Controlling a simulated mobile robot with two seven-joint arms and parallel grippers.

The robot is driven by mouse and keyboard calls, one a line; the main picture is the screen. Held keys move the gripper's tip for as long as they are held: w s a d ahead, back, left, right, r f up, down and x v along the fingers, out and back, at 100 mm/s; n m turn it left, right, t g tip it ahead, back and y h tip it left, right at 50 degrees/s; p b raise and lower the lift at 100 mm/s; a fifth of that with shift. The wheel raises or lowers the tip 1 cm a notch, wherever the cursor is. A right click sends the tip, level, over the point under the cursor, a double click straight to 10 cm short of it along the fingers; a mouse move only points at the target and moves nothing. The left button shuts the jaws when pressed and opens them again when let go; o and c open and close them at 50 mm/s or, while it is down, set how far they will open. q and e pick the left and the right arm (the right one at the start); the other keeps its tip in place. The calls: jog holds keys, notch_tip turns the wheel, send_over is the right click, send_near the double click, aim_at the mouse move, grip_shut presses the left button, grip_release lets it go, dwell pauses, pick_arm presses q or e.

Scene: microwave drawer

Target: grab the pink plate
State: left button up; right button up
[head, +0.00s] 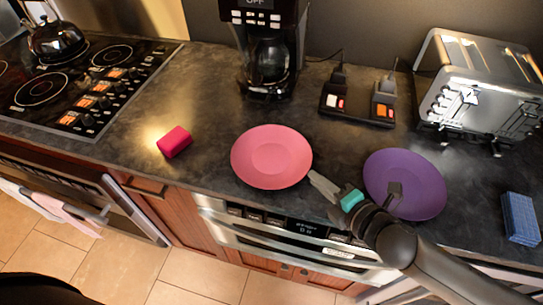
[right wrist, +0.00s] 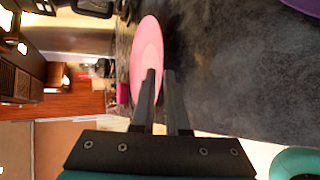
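The pink plate (head: 271,157) lies on the dark counter near its front edge. My right gripper (head: 316,180) is at the plate's right front rim, with its fingers pointing toward it. In the right wrist view the pink plate (right wrist: 146,50) shows edge-on beyond the fingers, and the left finger overlaps it. The right gripper (right wrist: 160,74) has a narrow gap between its fingers and does not look closed on the rim. I cannot tell whether a finger touches the plate. My left gripper is not in view.
A purple plate (head: 413,184) lies just right of my right gripper, partly behind the arm. A pink block (head: 174,142) sits to the left. A coffee maker (head: 268,60), toaster (head: 478,85) and blue block (head: 520,218) stand around. The oven front (head: 300,240) is below the counter edge.

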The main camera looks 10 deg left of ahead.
aim_at(305, 171)
jog(key=shift+x, duration=2.35)
grip_shut()
